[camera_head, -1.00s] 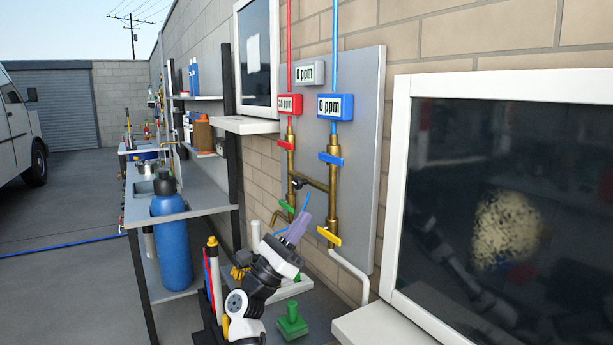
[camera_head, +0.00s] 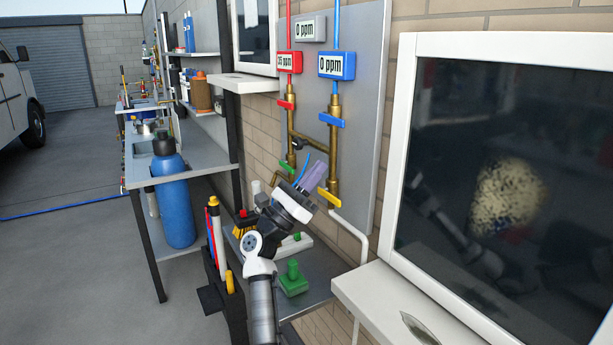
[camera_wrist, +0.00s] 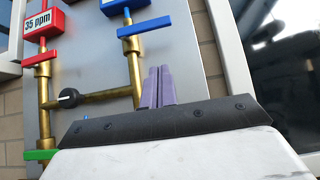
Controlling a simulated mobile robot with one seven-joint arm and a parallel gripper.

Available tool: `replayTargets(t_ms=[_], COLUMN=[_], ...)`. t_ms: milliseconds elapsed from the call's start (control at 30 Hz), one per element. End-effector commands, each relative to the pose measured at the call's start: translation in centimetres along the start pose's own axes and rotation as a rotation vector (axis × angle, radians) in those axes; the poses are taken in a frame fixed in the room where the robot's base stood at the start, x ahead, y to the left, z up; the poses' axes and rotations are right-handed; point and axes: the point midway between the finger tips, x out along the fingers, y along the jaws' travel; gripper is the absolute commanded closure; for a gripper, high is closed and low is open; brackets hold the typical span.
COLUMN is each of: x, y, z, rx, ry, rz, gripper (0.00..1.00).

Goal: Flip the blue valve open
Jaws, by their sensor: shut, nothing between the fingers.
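The blue valve handle (camera_head: 332,121) lies across the right brass pipe, below the blue 0 ppm meter (camera_head: 336,65). It also shows in the wrist view as a blue bar (camera_wrist: 146,26) crosswise to the pipe. My gripper (camera_head: 318,168) is in front of the lower panel, below the blue handle and beside the yellow handle (camera_head: 329,197). Its purple fingers (camera_wrist: 159,72) are together and empty. In the wrist view they point up, to the right of the right pipe and below the blue handle. They appear apart from the handle.
A red handle (camera_head: 286,104) and a green handle (camera_head: 287,167) are on the left pipe. A black knob (camera_head: 298,144) sits on the cross pipe. A white-framed window (camera_head: 405,150) is on the right. A green object (camera_head: 292,279) stands on the low shelf.

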Motion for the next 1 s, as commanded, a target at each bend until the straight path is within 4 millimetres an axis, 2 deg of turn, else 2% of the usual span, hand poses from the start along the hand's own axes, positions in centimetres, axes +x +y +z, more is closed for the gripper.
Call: replayTargets(t_ms=[33, 200, 333, 533, 1000], x=[1.7, 5.1, 6.3, 7.1, 7.2], y=[-0.1, -0.1, 0.0, 0.0, 0.1], z=[0.3, 0.3, 1.9, 2.8, 2.8], rx=[-0.001, -0.001, 0.001, 0.001, -0.002], ry=[0.0, 0.0, 0.0, 0.0, 0.0], rz=[-0.003, -0.002, -0.001, 0.0, 0.002], gripper=[1.0, 1.0, 1.0, 1.0, 1.0])
